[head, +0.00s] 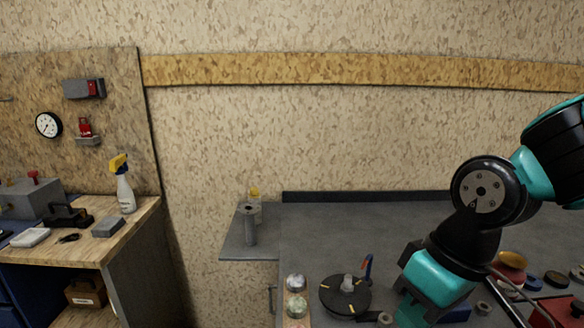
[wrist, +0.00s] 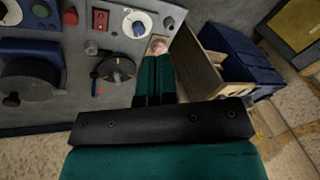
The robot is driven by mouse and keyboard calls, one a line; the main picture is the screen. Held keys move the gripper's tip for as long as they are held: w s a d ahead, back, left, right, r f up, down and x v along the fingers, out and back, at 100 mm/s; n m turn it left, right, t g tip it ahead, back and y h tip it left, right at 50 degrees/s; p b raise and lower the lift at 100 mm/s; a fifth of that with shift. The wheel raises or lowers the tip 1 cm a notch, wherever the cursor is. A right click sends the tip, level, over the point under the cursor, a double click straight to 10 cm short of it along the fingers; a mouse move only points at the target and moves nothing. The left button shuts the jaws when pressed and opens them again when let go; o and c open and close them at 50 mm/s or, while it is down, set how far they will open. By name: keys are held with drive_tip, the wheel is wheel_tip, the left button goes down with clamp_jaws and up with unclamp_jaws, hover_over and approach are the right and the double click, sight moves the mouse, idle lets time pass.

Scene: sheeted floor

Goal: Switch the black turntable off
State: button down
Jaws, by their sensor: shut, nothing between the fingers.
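In the head view the fingertips are hidden or out of frame.
Two small round jars (head: 296,283) stand left of the turntable. A grey cylinder (head: 249,226) stands on a side shelf. Red and yellow round items (head: 510,264) lie right, behind my arm. A wooden bench (head: 80,246) with a spray bottle (head: 124,190) is far left. The back worktop is clear.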

drive_tip(key=s+r, duration=0.3)
drive_tip(key=s, duration=0.3)
drive_tip(key=shift+s+a+r+n+y, duration=0.15)
drive_tip(key=shift+s+r+n+y, duration=0.15)
drive_tip(key=shift+s+r+y, duration=0.1)
drive_tip(key=shift+w, duration=0.15)
drive_tip(key=w+d+f+n+b, duration=0.3)
drive_tip(key=w+f+n, duration=0.2)
drive_tip(key=w, duration=0.3)
drive_tip(key=w+d+f+n+b, duration=0.3)
drive_tip(key=w+f+n, duration=0.3)
drive_tip(key=w, duration=0.3)
drive_tip(key=shift+w+d+f+t+h, duration=0.2)
drive_tip(key=shift+d+f+t+h, duration=0.15)
drive_tip(key=shift+d+f, duration=0.4)
drive_tip(key=shift+a+f, duration=0.1)
drive_tip(key=shift+a, duration=0.05)
drive_tip(key=x, duration=0.8)
drive_tip(key=d+x, duration=0.1)
drive_tip(key=x, duration=0.3)
drive_tip(key=shift+f+p, duration=0.25)
drive_tip(key=shift+p, duration=0.15)
drive_tip(key=shift+x, duration=0.8)
